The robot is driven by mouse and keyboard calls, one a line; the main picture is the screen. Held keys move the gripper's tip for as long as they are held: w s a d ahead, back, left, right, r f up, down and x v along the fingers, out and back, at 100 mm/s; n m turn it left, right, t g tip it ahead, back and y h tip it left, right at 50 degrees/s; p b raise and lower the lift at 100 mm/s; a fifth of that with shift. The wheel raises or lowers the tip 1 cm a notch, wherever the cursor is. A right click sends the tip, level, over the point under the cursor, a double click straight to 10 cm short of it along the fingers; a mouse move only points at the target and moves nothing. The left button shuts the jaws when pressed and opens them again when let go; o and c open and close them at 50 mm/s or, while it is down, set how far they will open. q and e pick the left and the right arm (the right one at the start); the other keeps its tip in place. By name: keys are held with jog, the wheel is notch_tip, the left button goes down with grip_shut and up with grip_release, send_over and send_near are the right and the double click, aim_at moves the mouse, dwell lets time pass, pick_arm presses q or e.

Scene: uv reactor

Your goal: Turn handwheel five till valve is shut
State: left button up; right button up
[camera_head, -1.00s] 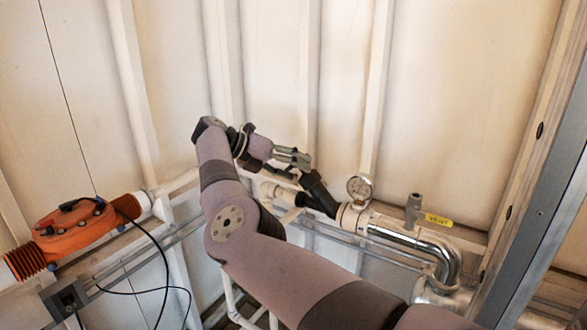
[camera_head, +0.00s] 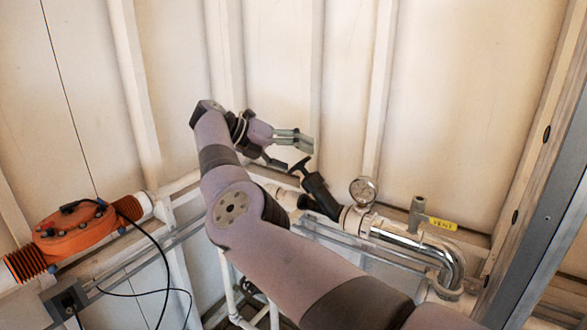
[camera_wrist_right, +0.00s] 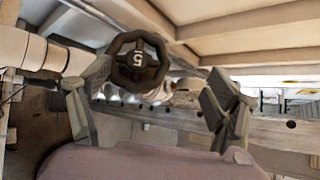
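Handwheel five (camera_wrist_right: 138,61) is a dark, roughly octagonal wheel with a white 5 on its hub, seen in the right wrist view. In the head view the handwheel (camera_head: 300,164) shows nearly edge-on atop a black valve body (camera_head: 320,196) on the pipe. My right gripper (camera_head: 308,143) is just above and left of the wheel in the head view. In the wrist view the right gripper (camera_wrist_right: 155,95) has its fingers spread wide, with the wheel beyond and between them, nearer the left finger. I see no contact with the wheel. My left gripper is not in view.
A pressure gauge (camera_head: 363,190) stands just right of the valve, beside a shiny bent pipe (camera_head: 425,250) and a yellow label (camera_head: 442,224). An orange unit (camera_head: 75,228) with cables sits at left. The ribbed wall (camera_head: 450,100) is close behind.

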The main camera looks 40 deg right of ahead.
notch_tip(320, 180, up, 6)
jog(key=shift+r, duration=0.1)
jog(key=shift+s, duration=0.1)
